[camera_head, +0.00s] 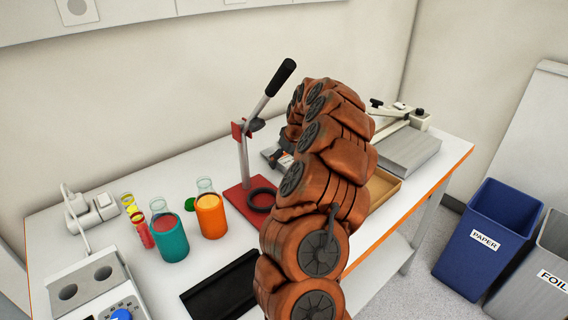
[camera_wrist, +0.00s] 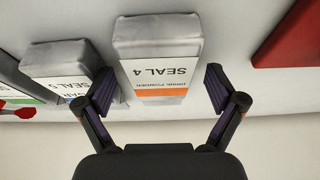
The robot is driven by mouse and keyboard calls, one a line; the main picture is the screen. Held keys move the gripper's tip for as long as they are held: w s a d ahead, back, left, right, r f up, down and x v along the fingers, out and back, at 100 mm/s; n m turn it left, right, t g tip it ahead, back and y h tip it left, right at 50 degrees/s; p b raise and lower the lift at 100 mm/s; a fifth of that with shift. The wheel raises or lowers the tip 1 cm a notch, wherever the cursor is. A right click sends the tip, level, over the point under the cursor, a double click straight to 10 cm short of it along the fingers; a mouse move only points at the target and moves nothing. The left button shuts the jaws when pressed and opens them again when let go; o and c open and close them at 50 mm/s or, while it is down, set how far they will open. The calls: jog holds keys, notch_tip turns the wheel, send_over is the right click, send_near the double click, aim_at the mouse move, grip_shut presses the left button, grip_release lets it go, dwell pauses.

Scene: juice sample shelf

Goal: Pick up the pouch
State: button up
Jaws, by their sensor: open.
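In the wrist view a grey pouch (camera_wrist: 157,38) with a white label reading "SEAL 4" and "DRINK POWDER" and an orange band appears upside down. My gripper (camera_wrist: 158,86) is open, with one dark finger on each side of this pouch's near end. Gaps show between the fingers and the pouch, so nothing is gripped. A second grey pouch (camera_wrist: 58,58), labelled "SEAL 5", lies left of it, close to the left finger. In the head view my arm hides most of the pouches and the gripper.
A red plate (camera_wrist: 292,38) is at the wrist view's upper right. In the head view a lever press (camera_head: 243,150), a teal beaker (camera_head: 172,246), an orange beaker (camera_head: 211,219) and a black tray (camera_head: 222,291) stand left of my arm. A wooden tray (camera_head: 383,188) is on the right.

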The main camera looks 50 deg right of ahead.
jog(key=shift+c, duration=0.3)
jog(key=c, duration=1.2)
jog(key=shift+c, duration=0.2)
